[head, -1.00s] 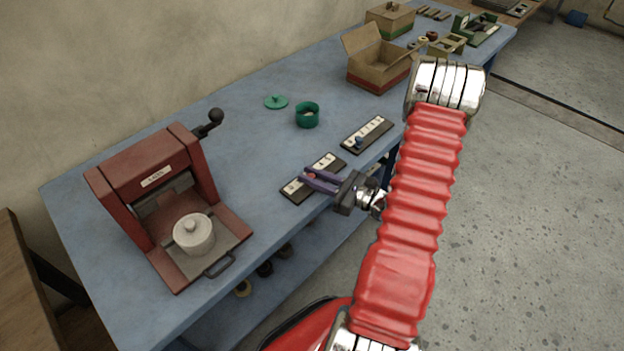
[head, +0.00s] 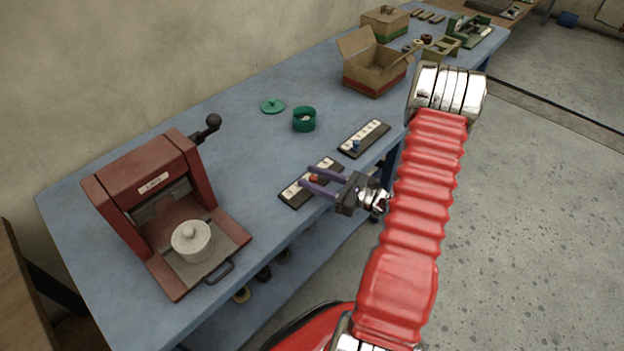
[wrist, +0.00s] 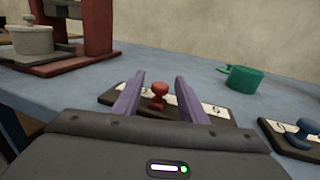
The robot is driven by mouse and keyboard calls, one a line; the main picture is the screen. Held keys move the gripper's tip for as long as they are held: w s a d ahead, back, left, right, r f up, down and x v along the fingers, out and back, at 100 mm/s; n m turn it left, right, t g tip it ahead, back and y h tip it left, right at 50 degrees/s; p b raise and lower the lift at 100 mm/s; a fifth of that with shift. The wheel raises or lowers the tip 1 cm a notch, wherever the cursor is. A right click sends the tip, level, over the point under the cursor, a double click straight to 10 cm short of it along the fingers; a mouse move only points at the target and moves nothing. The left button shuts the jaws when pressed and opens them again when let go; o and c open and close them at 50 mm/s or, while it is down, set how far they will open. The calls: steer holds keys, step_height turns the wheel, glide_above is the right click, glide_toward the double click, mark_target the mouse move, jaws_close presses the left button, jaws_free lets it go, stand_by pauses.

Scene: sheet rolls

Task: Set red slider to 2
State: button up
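The red slider (head: 314,178) is a small red knob on a dark board with a white numbered scale (head: 290,193), near the table's front edge. In the wrist view the knob (wrist: 158,94) stands upright between my two purple fingers, with a gap on each side. My gripper (head: 305,175) is open around it; in the wrist view the fingertips (wrist: 159,79) stand apart. A 5 shows at the scale's right end in the wrist view; the fingers hide part of the scale, and the number at the knob cannot be read.
A similar board with a blue knob (head: 356,146) lies to the right. A green cup (head: 304,119) and its lid (head: 272,106) are behind. A red press (head: 150,185) holding a grey lidded pot (head: 191,240) stands left. An open cardboard box (head: 375,75) is at the back right.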

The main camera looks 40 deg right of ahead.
steer(key=v, duration=1.3)
steer(key=shift+s+d, duration=0.25)
steer(key=shift+s, duration=0.05)
steer(key=shift+f, duration=0.15)
stand_by(0.3)
